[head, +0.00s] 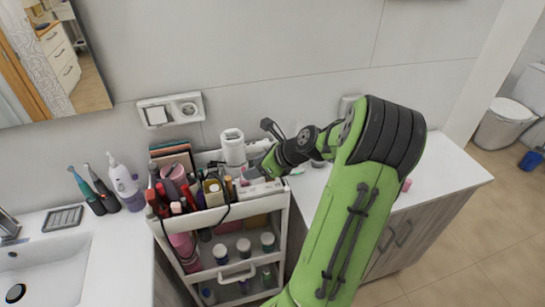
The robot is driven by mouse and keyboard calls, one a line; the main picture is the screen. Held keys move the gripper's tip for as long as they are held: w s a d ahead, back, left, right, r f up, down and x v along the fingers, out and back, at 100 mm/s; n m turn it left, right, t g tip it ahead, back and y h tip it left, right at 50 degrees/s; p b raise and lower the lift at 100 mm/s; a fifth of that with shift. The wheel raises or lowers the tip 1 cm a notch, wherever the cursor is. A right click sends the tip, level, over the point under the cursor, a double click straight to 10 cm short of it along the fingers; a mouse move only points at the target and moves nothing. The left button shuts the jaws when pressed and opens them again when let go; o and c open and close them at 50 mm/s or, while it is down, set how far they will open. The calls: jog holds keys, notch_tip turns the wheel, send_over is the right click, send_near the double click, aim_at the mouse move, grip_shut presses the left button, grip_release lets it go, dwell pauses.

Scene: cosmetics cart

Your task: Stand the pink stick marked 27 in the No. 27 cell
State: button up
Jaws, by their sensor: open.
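The cosmetics cart (222,215) stands between the sink and the wooden-front cabinet, its top tray crowded with cosmetics. My gripper (268,166) is over the right back part of this tray, open. Its fingertips are small and partly lost against the items behind them. A white box-like holder (261,189) with faint marks lies at the tray's right front, just below my gripper. I cannot read a number 27 on any stick or cell. Several small pink and red items stand in the tray, too small to tell apart.
A white cylinder (233,148) stands behind the tray. A dark cable hangs over the cart's front. Lower shelves hold jars and a pink bottle (183,244). The right countertop (450,170) is mostly clear. Electric toothbrushes (90,190) stand by the sink (50,265).

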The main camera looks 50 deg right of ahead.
jog(key=p+v, duration=0.1)
jog(key=v, duration=0.9)
jog(key=shift+p, duration=0.4)
jog(key=w+a+r+n+g+b, duration=0.1)
jog(key=w+a+n+g, duration=0.25)
jog(key=a+n, duration=1.25)
jog(key=s+a+r+n+h+b, duration=0.1)
jog(key=s+a+r+n+h, duration=0.1)
jog(key=s+a+n, duration=1)
jog(key=n, duration=0.5)
jog(key=shift+a+n, duration=0.3)
jog(key=shift+a, duration=0.05)
jog(key=shift+s+r, duration=0.1)
jog(key=shift+r, duration=0.1)
